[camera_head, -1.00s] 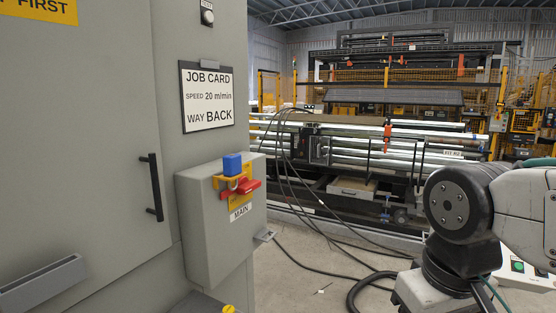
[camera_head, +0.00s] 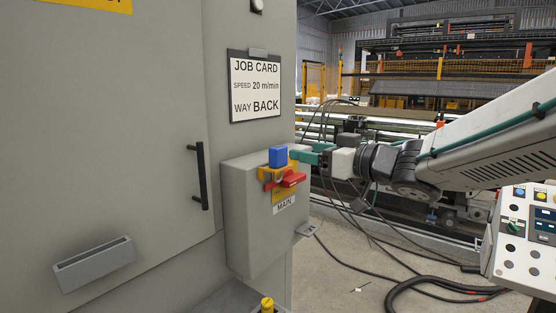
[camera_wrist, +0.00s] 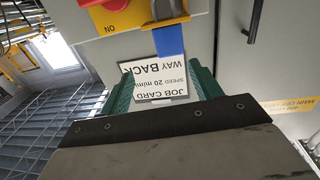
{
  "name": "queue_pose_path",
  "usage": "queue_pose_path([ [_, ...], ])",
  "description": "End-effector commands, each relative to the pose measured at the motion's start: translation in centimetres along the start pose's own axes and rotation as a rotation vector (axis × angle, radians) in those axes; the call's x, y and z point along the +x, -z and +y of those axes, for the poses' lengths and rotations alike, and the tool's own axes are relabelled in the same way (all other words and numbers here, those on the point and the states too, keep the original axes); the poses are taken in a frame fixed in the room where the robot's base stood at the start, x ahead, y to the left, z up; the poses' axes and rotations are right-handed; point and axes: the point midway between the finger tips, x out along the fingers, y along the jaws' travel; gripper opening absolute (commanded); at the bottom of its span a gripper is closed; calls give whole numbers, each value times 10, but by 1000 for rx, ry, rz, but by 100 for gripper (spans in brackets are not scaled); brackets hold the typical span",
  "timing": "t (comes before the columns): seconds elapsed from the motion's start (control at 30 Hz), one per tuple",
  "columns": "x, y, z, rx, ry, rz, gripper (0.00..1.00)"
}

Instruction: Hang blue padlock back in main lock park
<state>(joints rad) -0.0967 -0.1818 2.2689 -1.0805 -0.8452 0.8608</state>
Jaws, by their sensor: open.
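The blue padlock (camera_head: 278,157) sits at the yellow and red main switch (camera_head: 284,180) on the grey box marked MAIN. In the wrist view the padlock (camera_wrist: 169,42) shows upside down with its pale shackle at the switch plate. My gripper (camera_head: 300,154) has teal fingers and is just right of the padlock in the head view. In the wrist view my gripper (camera_wrist: 163,85) is open, with the padlock ahead of the gap between its fingers. Contact cannot be told. No part is clearly labelled as the lock park.
A small grey bracket (camera_head: 308,230) juts from the box's right side. A job card (camera_head: 255,88) hangs above. The cabinet door has a black handle (camera_head: 199,175) and a grey holder (camera_head: 94,264). A control panel (camera_head: 526,236) stands at right; cables (camera_head: 400,284) cross the floor.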

Motion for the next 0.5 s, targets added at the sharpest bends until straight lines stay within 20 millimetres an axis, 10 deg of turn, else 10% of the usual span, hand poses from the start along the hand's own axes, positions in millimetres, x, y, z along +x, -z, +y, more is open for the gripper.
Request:
queue_pose_path([
  [0.5,47,-1,-17,15,92,21,64],
])
